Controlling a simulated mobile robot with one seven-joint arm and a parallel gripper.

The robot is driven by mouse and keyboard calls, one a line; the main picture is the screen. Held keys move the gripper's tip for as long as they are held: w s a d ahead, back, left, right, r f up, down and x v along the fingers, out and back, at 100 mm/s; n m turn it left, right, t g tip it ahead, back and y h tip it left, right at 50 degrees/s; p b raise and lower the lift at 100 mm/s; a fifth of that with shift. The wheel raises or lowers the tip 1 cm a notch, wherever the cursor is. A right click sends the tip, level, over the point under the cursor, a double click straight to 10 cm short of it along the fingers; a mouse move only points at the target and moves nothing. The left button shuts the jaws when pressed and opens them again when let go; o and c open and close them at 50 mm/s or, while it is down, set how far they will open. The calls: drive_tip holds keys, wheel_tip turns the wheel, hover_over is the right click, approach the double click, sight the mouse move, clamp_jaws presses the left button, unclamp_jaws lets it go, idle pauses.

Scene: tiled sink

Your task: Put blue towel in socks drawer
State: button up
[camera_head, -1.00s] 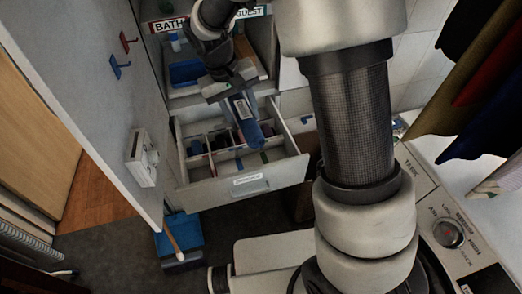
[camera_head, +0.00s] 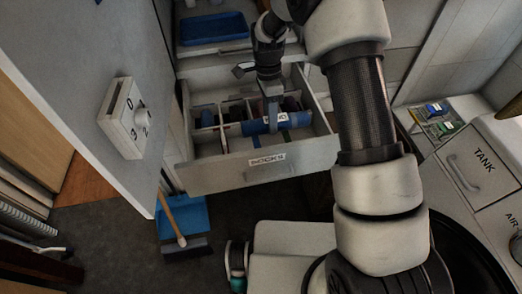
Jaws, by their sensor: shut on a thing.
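The drawer labelled something like "SOCKS" (camera_head: 220,176) is pulled open, with thin dividers and several dark rolled items inside. My gripper (camera_head: 271,118) points down into the drawer and is shut on the blue towel (camera_head: 256,126). The towel is a rolled blue bundle with a white tag, lying sideways across the drawer's middle within its walls. I cannot tell whether it touches the drawer floor or dividers.
A blue tray (camera_head: 212,28) sits on the shelf above the drawer. A grey door panel (camera_head: 75,85) with a dial box (camera_head: 127,118) stands at left. A blue dustpan (camera_head: 183,215) lies on the floor below. A machine panel (camera_head: 480,165) is at right.

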drive_tip(key=x, duration=0.3)
drive_tip(key=w+x, duration=0.1)
drive_tip(key=x, duration=0.2)
drive_tip(key=w+b+x, duration=0.1)
drive_tip(key=x, duration=0.2)
drive_tip(key=shift+a+f, duration=0.3)
drive_tip(key=shift+f, duration=0.15)
drive_tip(key=o, duration=1.2)
drive_tip(key=shift+s, duration=0.1)
